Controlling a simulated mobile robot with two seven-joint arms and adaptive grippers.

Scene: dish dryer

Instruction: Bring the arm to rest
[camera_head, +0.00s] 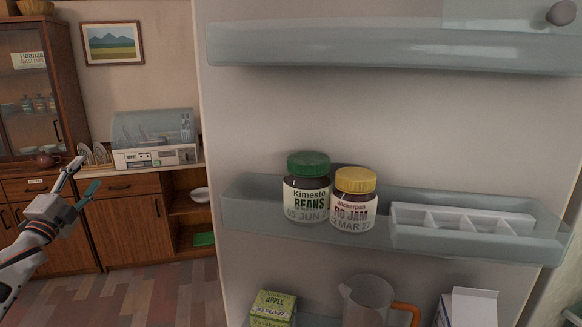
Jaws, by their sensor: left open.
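My left gripper (82,182) shows at the left of the head view, with its arm coming in from the lower left. Its two fingers are spread apart and nothing is between them. It is in the air, in front of the wooden cabinets and well left of the fridge door. My right gripper is not in view.
The fridge door (290,115) fills the middle and right. Its middle shelf (252,205) holds a beans jar (307,190), a fig jam jar (353,200) and a white divided tray (460,219). A dish dryer (155,155) stands on the counter behind. Floor (140,300) at lower left is clear.

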